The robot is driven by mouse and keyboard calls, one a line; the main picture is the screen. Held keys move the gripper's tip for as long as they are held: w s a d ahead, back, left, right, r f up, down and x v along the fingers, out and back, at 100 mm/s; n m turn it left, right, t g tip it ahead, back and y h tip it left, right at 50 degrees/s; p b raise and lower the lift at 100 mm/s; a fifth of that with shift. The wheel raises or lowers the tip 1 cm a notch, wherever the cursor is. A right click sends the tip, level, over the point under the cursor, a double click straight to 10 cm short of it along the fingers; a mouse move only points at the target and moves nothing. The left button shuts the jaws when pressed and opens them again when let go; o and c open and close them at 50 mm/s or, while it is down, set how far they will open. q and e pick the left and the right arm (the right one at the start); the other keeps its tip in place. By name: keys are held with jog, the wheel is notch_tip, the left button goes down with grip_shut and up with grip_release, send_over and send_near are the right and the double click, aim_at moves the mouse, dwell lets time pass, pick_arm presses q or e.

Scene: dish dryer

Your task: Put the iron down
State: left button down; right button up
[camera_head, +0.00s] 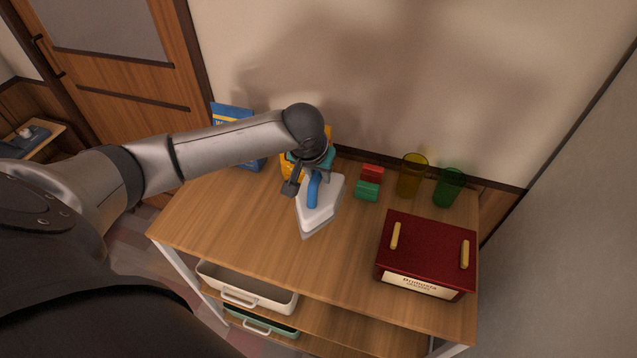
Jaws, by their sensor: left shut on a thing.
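The iron (324,211) is white with a blue handle (313,187). It is over the middle of the wooden table (250,238), with its pointed end toward the table's front edge. My left gripper (309,187) is shut on the iron's handle from above. The arm and wrist hide part of the iron's back end. I cannot tell whether the iron's base touches the table top. My right gripper is not in view.
A dark red box (430,245) with yellow handles stands at the front right. Yellow (411,176) and green (448,187) cups, plus red (372,173) and green (367,191) blocks, stand behind. A blue box (232,116) is at the back left. The table's left front is clear.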

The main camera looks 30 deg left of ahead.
pick_arm(q)
notch_tip(320, 180, up, 14)
jog(key=f+p, duration=0.1)
jog(key=s+d+f+m+b, duration=0.1)
jog(key=s+d+f+b, duration=0.1)
jog(key=d+b, duration=0.4)
jog(key=s+d+f+m+h+b, duration=0.1)
jog(key=s+d+f+b, duration=0.1)
jog(key=d+b, duration=0.4)
jog(key=shift+f+m, duration=0.3)
jog(key=shift+f, duration=0.3)
